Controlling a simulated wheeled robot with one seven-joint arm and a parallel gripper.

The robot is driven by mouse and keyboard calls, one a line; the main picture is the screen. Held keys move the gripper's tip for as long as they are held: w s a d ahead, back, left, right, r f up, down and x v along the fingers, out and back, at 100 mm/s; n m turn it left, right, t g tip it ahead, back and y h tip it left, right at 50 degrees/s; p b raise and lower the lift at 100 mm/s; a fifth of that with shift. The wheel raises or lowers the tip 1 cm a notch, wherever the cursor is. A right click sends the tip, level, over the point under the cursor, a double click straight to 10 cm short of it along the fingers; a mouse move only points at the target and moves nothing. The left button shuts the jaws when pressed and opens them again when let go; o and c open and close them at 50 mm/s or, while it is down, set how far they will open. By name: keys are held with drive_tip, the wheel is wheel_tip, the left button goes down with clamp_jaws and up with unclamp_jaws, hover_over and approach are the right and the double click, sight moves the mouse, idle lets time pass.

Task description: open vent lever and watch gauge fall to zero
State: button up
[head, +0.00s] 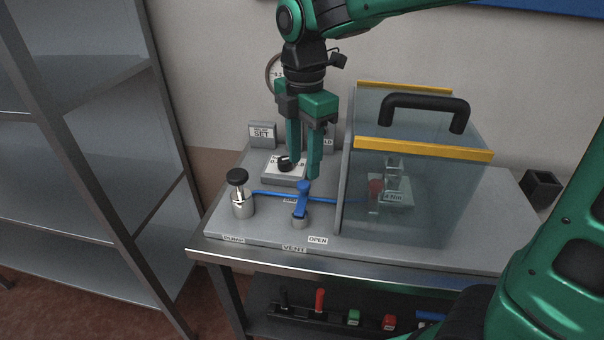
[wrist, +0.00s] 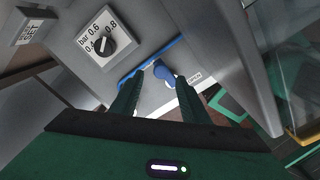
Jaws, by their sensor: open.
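The blue vent lever (head: 302,198) sits on a short metal post behind the VENT label (head: 294,248). The OPEN label (head: 318,240) is to its right. My gripper (head: 303,172) points down, open and empty, just above and behind the lever. In the wrist view the lever (wrist: 164,73) shows between and just beyond the spread fingertips (wrist: 159,80); I cannot tell whether they touch it. The round wall gauge (head: 270,72) is mostly hidden behind my arm, and its needle cannot be read.
A black-topped pump (head: 240,190) stands left of the lever, joined by a blue line. A dial knob (head: 285,163) is close behind my fingers. A clear guard box (head: 420,200) with a black handle stands close on the right. A metal shelf (head: 90,140) is at left.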

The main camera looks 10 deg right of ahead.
sight(303, 183)
drive_tip(key=shift+s+f, duration=0.1)
drive_tip(key=shift+f, duration=2.45)
clamp_jaws()
